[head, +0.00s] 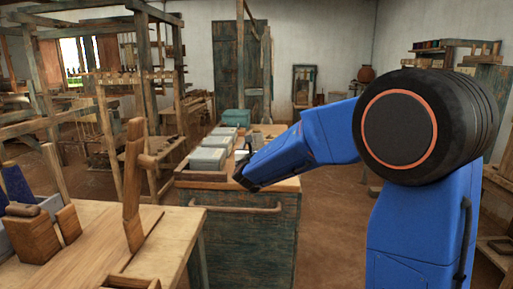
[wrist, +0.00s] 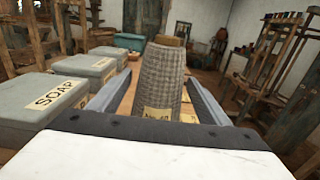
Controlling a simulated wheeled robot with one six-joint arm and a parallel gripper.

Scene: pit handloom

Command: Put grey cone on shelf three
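A grey cone (wrist: 162,80) with a woven-looking surface and a brown top stands upright in the wrist view. A small pale label sits low on its front; the writing is too blurred to read. My gripper (wrist: 160,82) has its two fingers spread, one on each side of the cone, with a gap visible at the left. The cone's base is hidden behind the gripper body. In the head view my gripper (head: 246,180) is low over the cabinet top, and the cone is hidden there. I cannot tell which shelf is shelf three.
A wooden bench (head: 100,245) is at the front left. A wall shelf (head: 455,43) holds small coloured items at the back right.

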